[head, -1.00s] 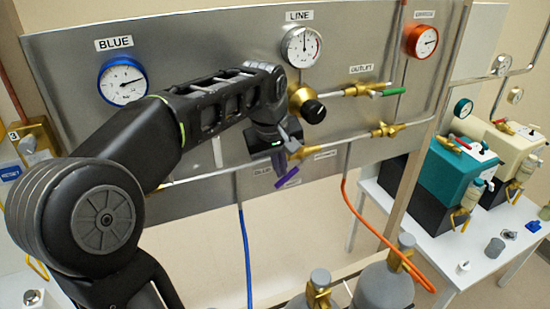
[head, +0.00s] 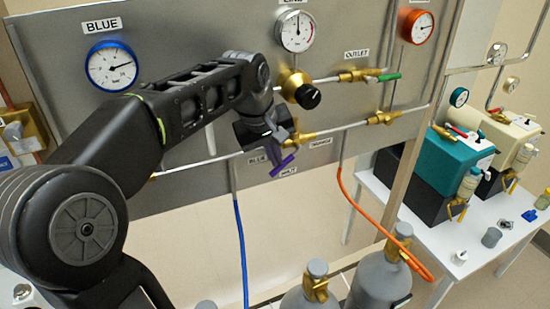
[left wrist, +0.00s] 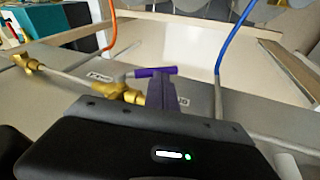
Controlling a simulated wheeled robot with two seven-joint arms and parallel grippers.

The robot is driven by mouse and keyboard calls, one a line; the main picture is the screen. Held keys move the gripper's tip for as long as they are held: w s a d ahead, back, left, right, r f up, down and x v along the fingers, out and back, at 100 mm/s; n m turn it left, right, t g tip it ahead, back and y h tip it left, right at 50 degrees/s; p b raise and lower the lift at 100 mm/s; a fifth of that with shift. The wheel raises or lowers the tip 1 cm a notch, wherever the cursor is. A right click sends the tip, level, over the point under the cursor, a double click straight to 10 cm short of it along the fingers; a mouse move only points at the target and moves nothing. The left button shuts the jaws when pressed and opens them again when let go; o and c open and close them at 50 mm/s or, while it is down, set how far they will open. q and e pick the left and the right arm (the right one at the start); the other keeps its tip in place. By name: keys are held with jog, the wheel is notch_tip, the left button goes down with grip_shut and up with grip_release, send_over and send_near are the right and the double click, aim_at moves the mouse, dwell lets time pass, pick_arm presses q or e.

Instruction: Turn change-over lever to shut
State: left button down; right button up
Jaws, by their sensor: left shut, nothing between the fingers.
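The change-over lever has a purple handle (head: 283,165) on a brass valve (head: 300,138) low on the steel panel. The handle slants from lower left to upper right in the head view, over small labels. In the left wrist view, the purple handle (left wrist: 156,72) lies crosswise just beyond my fingertips, beside the brass valve body (left wrist: 128,94). My left gripper (head: 285,142) is shut and empty, right in front of the valve and close to the lever. Its narrow fingers (left wrist: 164,88) reach to the handle; I cannot tell whether they touch it. My right gripper is not in view.
Above are a brass regulator with a black knob (head: 307,95) and the LINE gauge (head: 297,31). A blue hose (head: 242,245) and an orange hose (head: 365,222) hang below. Grey cylinders (head: 380,280) stand beneath. A white table with pumps (head: 445,165) is at right.

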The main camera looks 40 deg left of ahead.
aim_at(277, 169)
pick_arm(q)
jog(key=shift+f+t+b, duration=0.3)
jog(key=shift+f+b, duration=0.15)
jog(key=shift+b, duration=0.55)
notch_tip(277, 169, down, 2)
jog(key=t+b, duration=0.1)
jog(key=b, duration=0.2)
jog(key=t+h+b, duration=0.1)
jog(key=b, duration=0.2)
jog(key=shift+w+d+f+t+h+b, duration=0.1)
jog(key=shift+w+t+h+b, duration=0.05)
jog(key=shift+t+h+b, duration=0.2)
jog(key=shift+w+d+f+b, duration=0.1)
jog(key=shift+w+f+b, duration=0.15)
jog(key=shift+b, duration=0.1)
jog(key=shift+d+b+x, duration=0.2)
jog(key=shift+b+x, duration=0.2)
jog(key=shift+x, duration=0.5)
jog(key=shift+v, duration=3.9)
jog(key=shift+s, duration=0.1)
